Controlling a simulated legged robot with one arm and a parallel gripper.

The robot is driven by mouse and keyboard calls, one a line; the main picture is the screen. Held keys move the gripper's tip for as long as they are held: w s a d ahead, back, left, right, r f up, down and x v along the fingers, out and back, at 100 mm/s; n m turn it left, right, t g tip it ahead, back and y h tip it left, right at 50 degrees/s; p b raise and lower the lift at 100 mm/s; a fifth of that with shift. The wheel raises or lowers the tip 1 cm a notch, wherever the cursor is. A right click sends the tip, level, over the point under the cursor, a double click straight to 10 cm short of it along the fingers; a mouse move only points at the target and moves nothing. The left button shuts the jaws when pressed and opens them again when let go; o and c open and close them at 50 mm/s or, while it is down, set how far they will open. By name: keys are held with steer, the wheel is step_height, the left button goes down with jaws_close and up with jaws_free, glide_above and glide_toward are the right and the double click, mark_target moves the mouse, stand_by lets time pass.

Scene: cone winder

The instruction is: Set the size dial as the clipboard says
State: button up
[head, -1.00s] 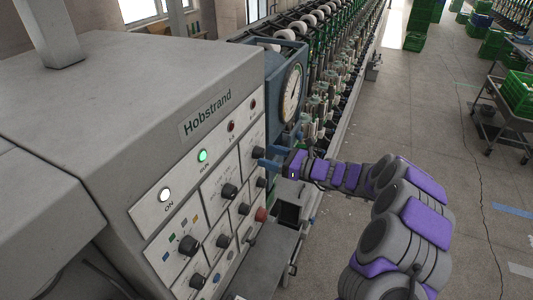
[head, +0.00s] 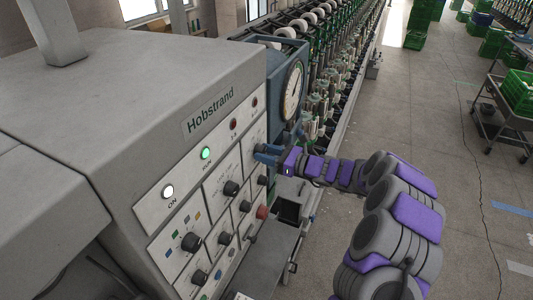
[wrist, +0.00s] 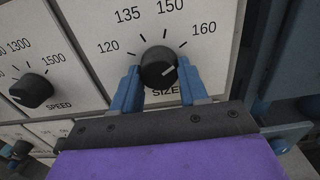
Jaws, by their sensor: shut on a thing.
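The size dial (wrist: 158,68) is a round black knob with a white pointer line, under a printed scale of 120, 135, 150 and 160. Its line points right and a little upward, on the 160 side of the scale. My gripper (wrist: 160,86) has its two blue fingers against the left and right sides of the knob, shut on it. In the head view my gripper (head: 267,154) is at the right edge of the control panel and largely hides the dial. I see no readable clipboard.
The speed knob (wrist: 32,90) sits left of the size dial. The grey Hobstrand cabinet (head: 150,85) carries more knobs and a red button (head: 262,212). A round gauge (head: 292,92) stands behind my gripper.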

steer(key=shift+c, duration=0.8)
steer(key=shift+n+b, duration=0.3)
steer(key=shift+b, duration=0.35)
steer(key=n+b, duration=0.1)
steer(key=b, duration=0.2)
steer(key=shift+f+n, duration=0.15)
steer(key=shift+n, duration=0.25)
steer(key=n+b, duration=0.3)
steer(key=b, duration=0.2)
steer(key=shift+w+n, duration=0.1)
steer(key=shift+n, duration=0.2)
steer(key=shift+n+b, duration=0.8)
steer(key=shift+b, duration=0.35)
steer(key=shift+r, duration=0.25)
